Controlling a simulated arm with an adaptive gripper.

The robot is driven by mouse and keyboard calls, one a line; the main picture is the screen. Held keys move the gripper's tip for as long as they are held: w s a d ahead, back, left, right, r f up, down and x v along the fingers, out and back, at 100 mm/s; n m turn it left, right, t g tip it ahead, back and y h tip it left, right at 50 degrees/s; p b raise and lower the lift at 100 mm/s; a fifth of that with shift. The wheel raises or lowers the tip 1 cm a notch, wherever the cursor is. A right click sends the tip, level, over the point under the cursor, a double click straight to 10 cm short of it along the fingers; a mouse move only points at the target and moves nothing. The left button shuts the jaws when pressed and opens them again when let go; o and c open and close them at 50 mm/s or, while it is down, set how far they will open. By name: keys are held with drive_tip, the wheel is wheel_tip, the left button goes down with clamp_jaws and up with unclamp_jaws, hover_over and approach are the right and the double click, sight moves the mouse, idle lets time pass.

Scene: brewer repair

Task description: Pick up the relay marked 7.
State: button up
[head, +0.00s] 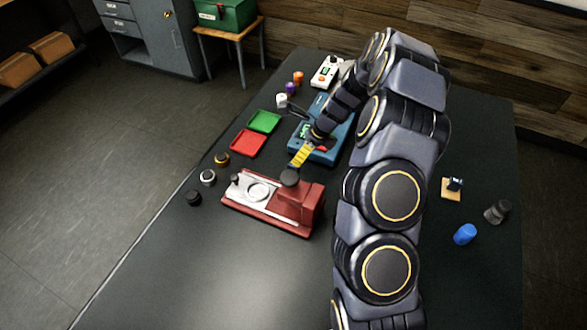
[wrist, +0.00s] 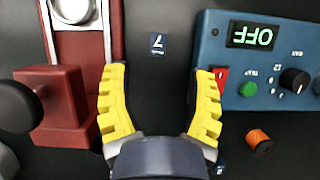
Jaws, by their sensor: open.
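The relay marked 7 (wrist: 157,45) is a small dark blue block with a white 7 on its top face. In the wrist view it lies on the black tabletop between the red machine and the blue tester. My gripper (wrist: 157,75) has yellow ridged fingers, spread wide apart with nothing between them. The relay shows just beyond the fingertips, roughly centred between them and apart from both. In the head view my gripper (head: 301,155) is over the table between the red machine and the blue tester; the relay cannot be made out there.
The red machine (head: 307,207) stands close on one side, the blue tester (wrist: 240,75) with an OFF display on the other. An orange spool (wrist: 259,140) lies near the right finger. Red (head: 249,143) and green (head: 264,122) trays lie left. The front table area is clear.

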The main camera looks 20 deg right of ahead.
sight(294, 168)
drive_tip(key=shift+x, duration=3.55)
drive_tip(key=shift+s+a, duration=0.1)
drive_tip(key=shift+a, duration=0.05)
clamp_jaws()
